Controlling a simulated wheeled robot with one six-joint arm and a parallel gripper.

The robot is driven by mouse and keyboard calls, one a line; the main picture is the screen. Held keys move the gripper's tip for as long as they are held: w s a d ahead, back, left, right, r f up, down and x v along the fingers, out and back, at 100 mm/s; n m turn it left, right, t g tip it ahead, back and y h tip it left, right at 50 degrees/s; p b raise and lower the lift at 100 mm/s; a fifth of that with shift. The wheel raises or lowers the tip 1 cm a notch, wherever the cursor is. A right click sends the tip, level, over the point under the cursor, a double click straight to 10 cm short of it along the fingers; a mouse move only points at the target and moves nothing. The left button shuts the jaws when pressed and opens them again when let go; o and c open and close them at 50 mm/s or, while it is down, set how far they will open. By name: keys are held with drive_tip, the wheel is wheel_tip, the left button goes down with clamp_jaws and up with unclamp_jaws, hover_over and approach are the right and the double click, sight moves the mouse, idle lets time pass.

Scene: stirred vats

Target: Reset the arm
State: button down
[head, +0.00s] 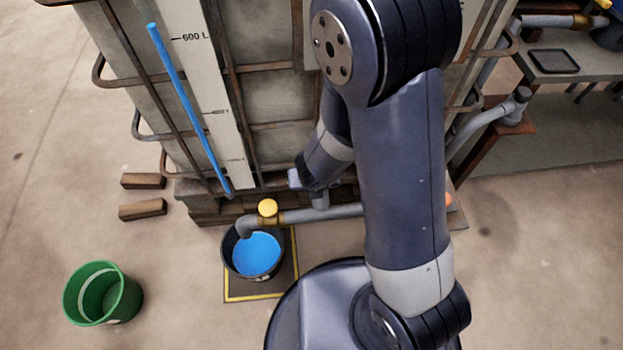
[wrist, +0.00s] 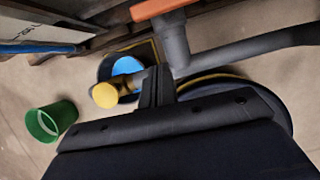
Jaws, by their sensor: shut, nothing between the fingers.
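My arm fills the middle of the head view and reaches forward and down toward the vat (head: 275,100). My gripper (wrist: 157,88) shows in the wrist view as two dark fingers pressed together with nothing between them. It is over the grey outlet pipe (head: 330,214) area, near a yellow knob (wrist: 105,95) and an orange-topped grey fitting (wrist: 176,45). I cannot tell whether the fingers touch either one. In the head view the fingertips are not clearly visible.
A black bucket of blue liquid (head: 256,254) stands under the pipe spout on a yellow-edged mat (head: 262,296). A green bucket (head: 103,294) stands left. Wooden blocks (head: 143,209) lie by the vat. A blue sight tube (head: 190,105) runs along its scale. The left floor is mostly clear.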

drive_tip(key=shift+p+v, duration=1.1)
drive_tip(key=shift+v, duration=1.1)
drive_tip(key=shift+f, duration=0.1)
